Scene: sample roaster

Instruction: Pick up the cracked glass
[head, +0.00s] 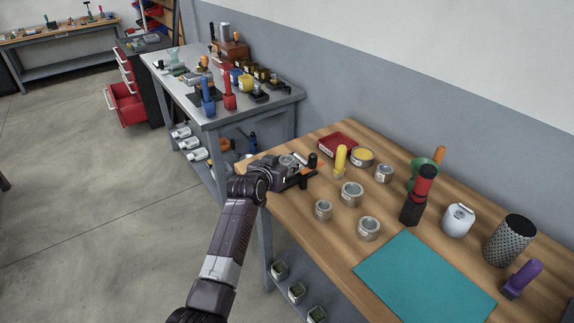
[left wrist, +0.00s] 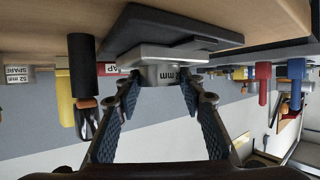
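My left gripper (head: 290,172) is at the near left corner of the wooden bench, beside a small round silver-grey piece (head: 287,160). In the left wrist view, where the bench appears at the top, my left gripper (left wrist: 160,88) has its fingers apart. A short grey cylinder with a label ending in "mm" (left wrist: 161,73) lies between or just beyond the fingertips, and it is not clearly gripped. It adjoins a dark flat platform (left wrist: 165,30). I cannot make out a crack on any glass. My right gripper is in neither view.
The wooden bench holds a red tray (head: 336,146), a yellow-handled tool (head: 341,158), several round tins, a black-and-red cylinder (head: 419,196) and a teal mat (head: 425,280). A black cylinder (left wrist: 82,65) stands near the gripper. A grey bench (head: 190,75) stands behind.

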